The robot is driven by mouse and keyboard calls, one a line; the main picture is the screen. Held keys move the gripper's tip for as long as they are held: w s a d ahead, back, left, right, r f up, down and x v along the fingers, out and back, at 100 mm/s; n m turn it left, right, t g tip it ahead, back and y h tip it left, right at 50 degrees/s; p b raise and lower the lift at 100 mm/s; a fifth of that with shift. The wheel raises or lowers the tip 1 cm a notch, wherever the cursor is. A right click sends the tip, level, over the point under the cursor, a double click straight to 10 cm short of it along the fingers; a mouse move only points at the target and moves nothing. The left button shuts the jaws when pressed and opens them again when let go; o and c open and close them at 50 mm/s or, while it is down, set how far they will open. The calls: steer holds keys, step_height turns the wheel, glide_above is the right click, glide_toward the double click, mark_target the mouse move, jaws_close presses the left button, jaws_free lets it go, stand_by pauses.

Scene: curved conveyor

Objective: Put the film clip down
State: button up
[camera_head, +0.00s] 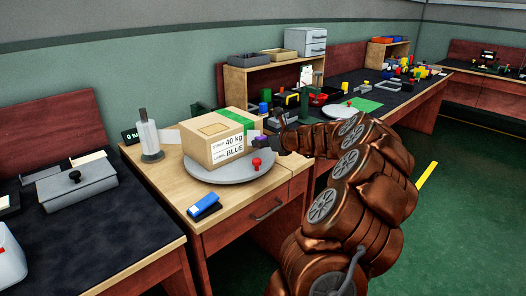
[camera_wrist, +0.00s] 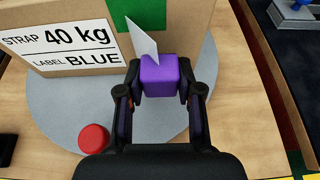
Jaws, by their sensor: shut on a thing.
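My gripper (camera_wrist: 160,92) is shut on the film clip (camera_wrist: 160,77), a small purple block, in the wrist view. A white sheet (camera_wrist: 143,40) stands up at the clip's far left side; I cannot tell whether it is fixed to the clip. In the head view my gripper (camera_head: 275,145) is at the right side of the cardboard box (camera_head: 213,143), above the right part of the grey round turntable (camera_head: 215,174). The clip shows there as a small purple spot (camera_head: 261,140). Whether the clip touches the box is unclear.
A red knob (camera_head: 256,164) stands at the turntable's near right edge. A blue stapler-like item (camera_head: 204,207) lies at the wooden table's front. A white roll on a stand (camera_head: 148,135) is left of the box. Bare tabletop (camera_head: 258,190) shows in front of the turntable.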

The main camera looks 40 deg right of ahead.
steer(key=shift+w+d, duration=0.2)
steer(key=shift+f+b, duration=0.65)
steer(key=shift+f, duration=1.05)
steer(key=shift+f, duration=0.15)
steer(key=o, duration=1)
steer(key=shift+o, duration=0.2)
steer(key=shift+s+r, duration=0.2)
steer(key=shift+r, duration=0.05)
steer(key=p+v, duration=0.2)
steer(key=v, duration=0.9)
steer(key=shift+s, duration=0.25)
steer(key=shift+r, duration=0.1)
